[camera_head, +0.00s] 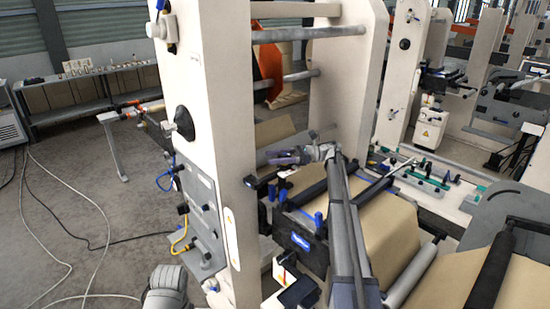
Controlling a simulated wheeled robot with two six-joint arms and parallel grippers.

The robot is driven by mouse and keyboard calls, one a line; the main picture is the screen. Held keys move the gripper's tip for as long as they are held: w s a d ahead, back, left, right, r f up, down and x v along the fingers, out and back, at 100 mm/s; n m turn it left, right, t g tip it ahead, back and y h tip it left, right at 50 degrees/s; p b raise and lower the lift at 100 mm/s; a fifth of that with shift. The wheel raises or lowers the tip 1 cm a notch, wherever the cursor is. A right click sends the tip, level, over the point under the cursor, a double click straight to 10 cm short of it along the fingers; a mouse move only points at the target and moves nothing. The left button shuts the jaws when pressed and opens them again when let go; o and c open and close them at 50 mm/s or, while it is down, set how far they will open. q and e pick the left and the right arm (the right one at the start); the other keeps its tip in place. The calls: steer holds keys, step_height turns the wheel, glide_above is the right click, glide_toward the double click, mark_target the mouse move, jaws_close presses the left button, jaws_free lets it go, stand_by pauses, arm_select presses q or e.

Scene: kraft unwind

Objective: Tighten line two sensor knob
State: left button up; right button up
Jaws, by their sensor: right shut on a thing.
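My right arm rises from the bottom middle, and its gripper (284,159) points left, beside the inner side of the cream upright frame. It is shut at the sensor bar above the brown kraft web (375,222). What it grips is small and mostly hidden by the fingers; it appears to be the sensor knob. A dark bracket (262,186) with blue parts sits just below the gripper. My left gripper is not in view.
The cream upright frame (212,120) stands left of the gripper, carrying a black knob (183,122) and a grey panel with blue and yellow cables. Rollers cross above and right. Cables lie on the floor at left. A workbench (90,85) stands at the back left.

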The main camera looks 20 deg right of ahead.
steer(key=shift+f, duration=0.15)
steer(key=o, duration=1.4)
steer(key=v, duration=0.7)
steer(key=shift+d, duration=0.4)
